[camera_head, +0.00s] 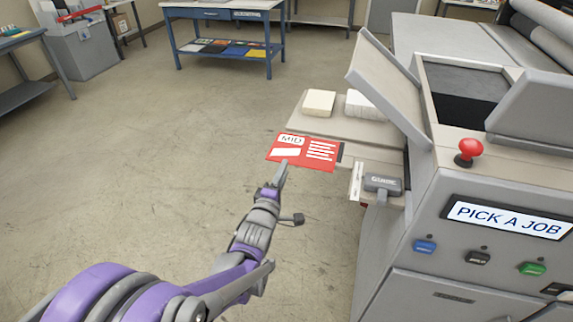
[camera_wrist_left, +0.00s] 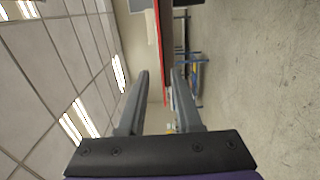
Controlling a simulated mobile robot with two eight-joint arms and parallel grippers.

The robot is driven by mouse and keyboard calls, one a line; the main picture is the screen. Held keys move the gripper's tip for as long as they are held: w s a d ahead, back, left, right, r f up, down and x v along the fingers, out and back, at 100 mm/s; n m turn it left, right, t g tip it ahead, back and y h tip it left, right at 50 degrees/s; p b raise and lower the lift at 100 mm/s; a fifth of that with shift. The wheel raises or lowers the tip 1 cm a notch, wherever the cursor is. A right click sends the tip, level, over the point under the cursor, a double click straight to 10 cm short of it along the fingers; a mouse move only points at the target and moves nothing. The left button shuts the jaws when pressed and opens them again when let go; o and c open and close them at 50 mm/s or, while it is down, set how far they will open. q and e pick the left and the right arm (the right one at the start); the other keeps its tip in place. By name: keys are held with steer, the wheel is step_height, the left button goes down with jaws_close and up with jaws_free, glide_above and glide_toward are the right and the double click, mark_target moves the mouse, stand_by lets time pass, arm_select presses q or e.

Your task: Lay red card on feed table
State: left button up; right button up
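My left gripper (camera_head: 279,174) is at the card's near edge. In the left wrist view the fingers (camera_wrist_left: 160,75) stand apart, and the card (camera_wrist_left: 165,45) shows edge-on as a thin red strip in the gap between them. I cannot tell whether a finger touches it. My right gripper is not in view.
Two white stacks (camera_head: 319,103) (camera_head: 361,106) sit at the back of the feed table. A "GUIDE" block (camera_head: 383,185) stands at its front. The machine's red button (camera_head: 468,151) and "PICK A JOB" screen (camera_head: 508,217) are on the right. A blue table (camera_head: 224,14) stands behind; the floor left is clear.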

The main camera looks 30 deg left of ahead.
arm_select(q)
steer(key=s+d+f+m+g+h, duration=0.1)
steer(key=s+d+f+m+g, duration=0.2)
steer(key=s+m, duration=0.4)
steer(key=s+d+f+m+g+h, duration=0.2)
steer(key=s+d+f+m+g, duration=0.2)
steer(key=s, duration=0.6)
steer(key=s+d+f+m+g+h, duration=0.1)
steer(key=s+d+f+m+g, duration=0.3)
steer(key=s+d+m, duration=0.3)
steer(key=s+m+g, duration=0.1)
steer(key=s+m, duration=0.1)
steer(key=shift+s+m, duration=0.3)
steer(key=shift+m, duration=0.1)
